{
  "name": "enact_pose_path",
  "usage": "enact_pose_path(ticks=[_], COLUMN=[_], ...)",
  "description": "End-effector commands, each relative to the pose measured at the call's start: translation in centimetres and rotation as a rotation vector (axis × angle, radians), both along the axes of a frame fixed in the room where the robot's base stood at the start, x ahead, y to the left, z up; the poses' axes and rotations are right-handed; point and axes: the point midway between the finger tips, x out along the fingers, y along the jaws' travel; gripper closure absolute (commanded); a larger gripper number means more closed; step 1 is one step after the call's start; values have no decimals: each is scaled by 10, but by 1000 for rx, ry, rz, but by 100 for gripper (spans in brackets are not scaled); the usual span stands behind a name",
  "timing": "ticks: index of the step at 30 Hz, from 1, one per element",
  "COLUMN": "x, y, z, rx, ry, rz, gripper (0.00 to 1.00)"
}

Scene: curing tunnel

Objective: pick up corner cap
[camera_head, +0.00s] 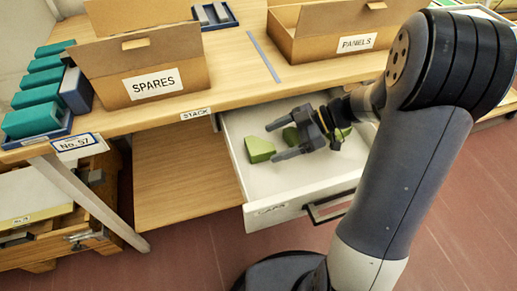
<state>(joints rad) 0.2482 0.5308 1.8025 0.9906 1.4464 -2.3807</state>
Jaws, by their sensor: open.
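The corner caps are green blocks lying in an open white drawer (232,147) under the table. One cap (258,150) lies at the left, near my fingertips. Another cap (291,134) shows partly behind my gripper, and more green (345,132) shows to the right beside my wrist. My gripper (272,143) is over the drawer, its two grey fingers pointing left and spread apart with nothing held between them. I cannot tell the height of the fingers above the caps. My wrist hides part of the drawer.
Above the drawer, the wooden table (215,90) carries a SPARES box (153,84) and a PANELS box (357,43). Teal blocks (35,118) stand in a blue rack at left. The drawer's dark handle (330,206) projects at the front. Red floor (195,262) is clear at front left.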

Motion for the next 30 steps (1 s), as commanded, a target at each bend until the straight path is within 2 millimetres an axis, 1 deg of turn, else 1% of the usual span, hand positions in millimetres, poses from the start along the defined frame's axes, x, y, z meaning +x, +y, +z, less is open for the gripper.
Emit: enact_pose_path(ticks=[1,3,6,9,15,30], x=[-4,-5,-6,-6,-5,-5], y=[9,19,28,32,32,32], z=[-2,-5,-11,-12,-12,-12], rx=[0,0,0,0,0,-1], ry=[1,0,1,0,-1,-1], rz=[5,4,4,1,0,0], gripper=[21,21,21,21,21,62])
